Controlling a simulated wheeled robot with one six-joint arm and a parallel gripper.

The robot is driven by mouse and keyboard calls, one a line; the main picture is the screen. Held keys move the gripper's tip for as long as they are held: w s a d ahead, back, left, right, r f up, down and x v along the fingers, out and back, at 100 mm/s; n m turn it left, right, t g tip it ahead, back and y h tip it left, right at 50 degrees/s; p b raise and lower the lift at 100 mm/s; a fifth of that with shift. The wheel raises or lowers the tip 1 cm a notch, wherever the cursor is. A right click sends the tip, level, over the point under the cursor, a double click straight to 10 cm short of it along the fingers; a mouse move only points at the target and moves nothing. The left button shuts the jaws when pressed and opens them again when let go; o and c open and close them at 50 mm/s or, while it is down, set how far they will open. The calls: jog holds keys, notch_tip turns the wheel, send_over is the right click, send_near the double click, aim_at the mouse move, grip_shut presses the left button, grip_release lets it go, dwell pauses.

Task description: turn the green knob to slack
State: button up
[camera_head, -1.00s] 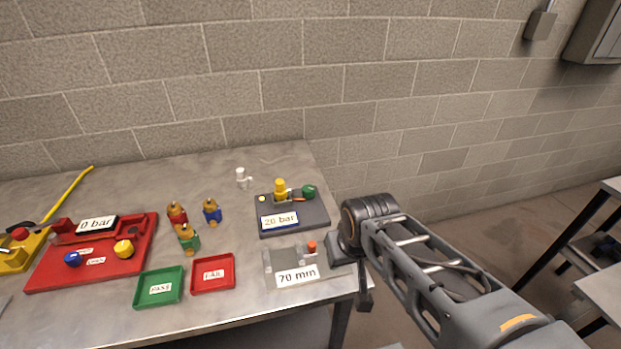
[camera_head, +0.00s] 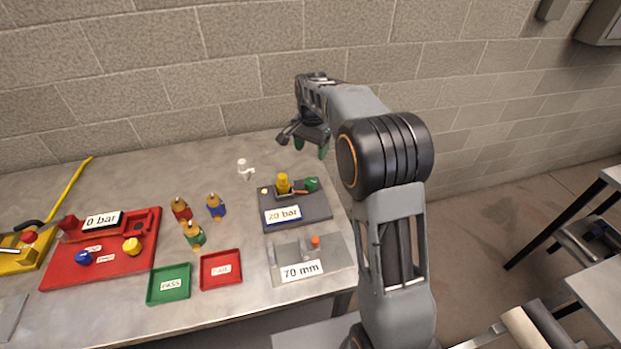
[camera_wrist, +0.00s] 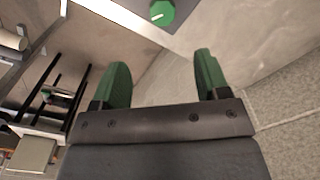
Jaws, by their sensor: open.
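The green knob (camera_head: 311,184) is at the right side of the dark grey block with the "20 bar" label (camera_head: 283,214), beside a yellow fitting (camera_head: 283,182). In the wrist view the green knob (camera_wrist: 161,13) is at the top edge, with a pale line on its face. My gripper (camera_head: 311,160) is above and behind the block. Its two green fingers show in the wrist view (camera_wrist: 161,68), apart and empty, and the knob lies beyond their tips. Nothing shows between the fingers. Any marking for slack is not readable.
A grey "70 mm" plate (camera_head: 335,262) lies in front. Green (camera_head: 151,292) and red (camera_head: 203,276) trays, several coloured fittings and a red "0 bar" rig (camera_head: 110,262) are further left. A block wall stands behind.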

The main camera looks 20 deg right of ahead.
aim_at(311, 181)
jog(key=f, duration=0.4)
jog(key=f+p, duration=0.1)
jog(key=f, duration=0.9)
jog(key=shift+w+p, duration=0.25)
jog(key=shift+p, duration=0.1)
jog(key=shift+c, duration=0.5)
jog(key=c, duration=0.8)
jog(key=shift+c, duration=0.2)
